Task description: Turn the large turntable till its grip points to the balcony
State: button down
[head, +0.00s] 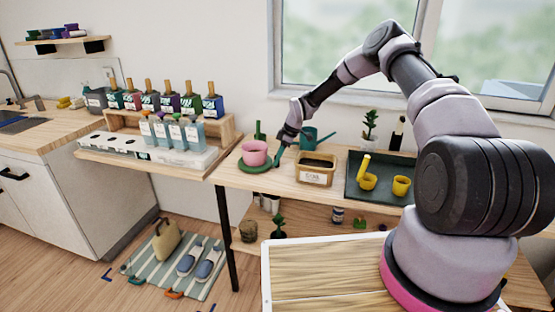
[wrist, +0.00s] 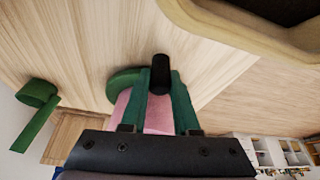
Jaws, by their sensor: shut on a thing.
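The large turntable (head: 247,167) is a green disc on the wooden bench, with a pink pot (head: 255,150) standing on it. In the wrist view, the disc's edge (wrist: 122,78) and the pink pot (wrist: 135,115) show behind my fingers. My gripper (head: 278,162) is at the right side of the turntable, pointing down. In the wrist view, its green fingers (wrist: 160,92) are shut around the dark upright grip (wrist: 160,72) of the turntable. Part of the disc is hidden by the fingers and the pot.
A wooden crate (head: 315,177) stands close to the right of my gripper. Beyond it is a dark tray (head: 365,195) with yellow cups. A teal watering can (head: 308,138) and a green upright thing (head: 258,130) stand behind. A window (head: 330,50) is above the bench.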

jog(key=shift+a+r, duration=0.15)
jog(key=shift+a, duration=0.25)
jog(key=c, duration=0.7)
grip_release()
jog(key=shift+a, duration=0.1)
jog(key=shift+o, duration=0.2)
jog(key=shift+d, duration=0.2)
jog(key=shift+d+r, duration=0.25)
jog(key=shift+r, duration=0.1)
jog(key=v, duration=0.9)
jog(key=shift+r, duration=0.35)
jog(key=shift+s+d+r, duration=0.1)
jog(key=shift+r, duration=0.05)
